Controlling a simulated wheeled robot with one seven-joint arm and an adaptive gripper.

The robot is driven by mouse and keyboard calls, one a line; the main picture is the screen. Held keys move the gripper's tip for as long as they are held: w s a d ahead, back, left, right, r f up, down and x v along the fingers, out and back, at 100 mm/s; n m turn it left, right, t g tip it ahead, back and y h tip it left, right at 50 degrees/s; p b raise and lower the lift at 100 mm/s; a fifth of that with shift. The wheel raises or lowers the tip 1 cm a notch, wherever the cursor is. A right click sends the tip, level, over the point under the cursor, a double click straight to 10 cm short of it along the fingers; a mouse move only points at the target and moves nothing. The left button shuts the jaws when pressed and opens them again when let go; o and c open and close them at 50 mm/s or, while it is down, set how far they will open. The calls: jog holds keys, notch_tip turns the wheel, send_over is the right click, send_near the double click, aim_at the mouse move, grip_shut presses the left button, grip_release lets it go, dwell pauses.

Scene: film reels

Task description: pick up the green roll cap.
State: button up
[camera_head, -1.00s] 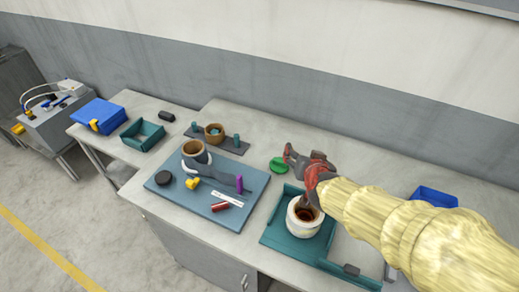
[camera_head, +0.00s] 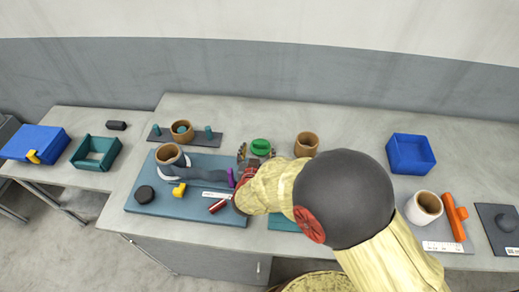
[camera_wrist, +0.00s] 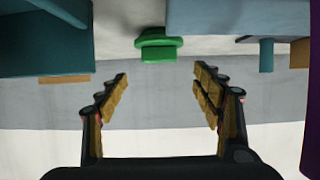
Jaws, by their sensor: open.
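The green roll cap (camera_head: 260,147) stands on the grey table, behind my gripper (camera_head: 256,157) in the head view. In the wrist view the cap (camera_wrist: 158,45) shows at the top centre, in line with the gap between my fingers. My gripper (camera_wrist: 161,72) is open and empty, with its fingers on either side of that gap. The cap is beyond the fingertips and apart from them. My arm covers much of the table in front of the cap in the head view.
A brown roll (camera_head: 306,144) stands right of the cap. The blue mat (camera_head: 150,208) with a purple piece (camera_head: 230,177) and other parts lies to the left. A dark plate (camera_head: 200,142) with pegs is behind it. A blue bin (camera_head: 410,153) is at right.

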aim_at(260, 142)
jog(key=shift+f+b+x, duration=0.1)
jog(key=shift+b+x, duration=0.45)
jog(key=shift+x, duration=1.35)
jog(key=shift+f+b+x, duration=0.15)
jog(key=shift+b+x, duration=0.35)
jog(key=shift+x, duration=1.45)
jog(key=shift+s+r, duration=0.1)
jog(key=shift+c, duration=1.4)
jog(key=c, duration=0.7)
jog(key=shift+c, duration=0.3)
